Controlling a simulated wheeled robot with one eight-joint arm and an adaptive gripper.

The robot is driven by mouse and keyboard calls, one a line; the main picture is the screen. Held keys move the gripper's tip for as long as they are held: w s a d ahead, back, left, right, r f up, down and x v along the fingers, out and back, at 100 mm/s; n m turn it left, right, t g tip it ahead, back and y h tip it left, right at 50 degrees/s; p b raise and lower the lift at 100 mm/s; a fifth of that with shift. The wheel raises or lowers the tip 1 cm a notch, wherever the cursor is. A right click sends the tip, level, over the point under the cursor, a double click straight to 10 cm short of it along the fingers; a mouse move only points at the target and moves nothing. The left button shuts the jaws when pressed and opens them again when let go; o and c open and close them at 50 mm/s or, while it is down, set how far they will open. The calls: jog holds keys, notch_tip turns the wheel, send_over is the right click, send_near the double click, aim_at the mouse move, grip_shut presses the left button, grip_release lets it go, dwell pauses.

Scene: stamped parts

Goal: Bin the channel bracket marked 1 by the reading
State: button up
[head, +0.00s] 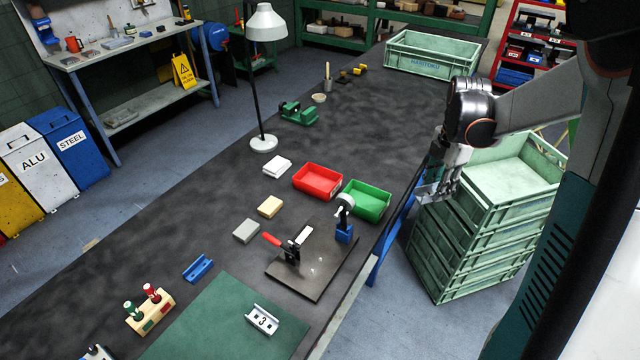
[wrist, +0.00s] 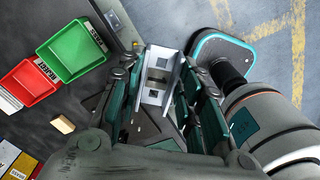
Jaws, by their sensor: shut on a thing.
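My gripper (head: 432,190) is shut on a pale metal channel bracket (wrist: 155,95), held above the floor just off the table's right edge. Another channel bracket (head: 262,319), marked 3, lies on the green mat. A red bin (head: 318,182) and a green bin (head: 367,201) stand side by side on the table; they also show in the wrist view, where the red bin's label looks like REJECT. The gauge (head: 345,203) stands on a dark plate; its reading is too small to tell.
A red-handled clamp (head: 285,246) is on the gauge plate (head: 318,276). Stacked green crates (head: 470,245) stand on the floor right of the table, near my gripper. A lamp (head: 263,143), small blocks, a blue channel piece (head: 199,268) and a stamp holder (head: 150,312) occupy the table.

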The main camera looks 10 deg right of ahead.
jog(key=w+a+f+b, duration=0.1)
jog(key=w+a+f, duration=0.3)
jog(key=w+a, duration=0.3)
jog(key=w+a+f+b, duration=0.1)
jog(key=w+a+f, duration=0.3)
jog(key=w+a, duration=0.4)
jog(key=w+a+f+b, duration=0.2)
jog(key=w+a, duration=0.5)
jog(key=w, duration=1)
jog(key=shift+w+a+f, duration=0.2)
jog(key=shift+w+f, duration=0.05)
jog(key=shift+f, duration=0.65)
jog(key=b, duration=0.2)
send_over(322, 185)
jog(key=shift+w+f, duration=0.1)
jog(key=shift+f, duration=2)
jog(key=shift+f+b, duration=1.05)
jog(key=shift+f, duration=1.1)
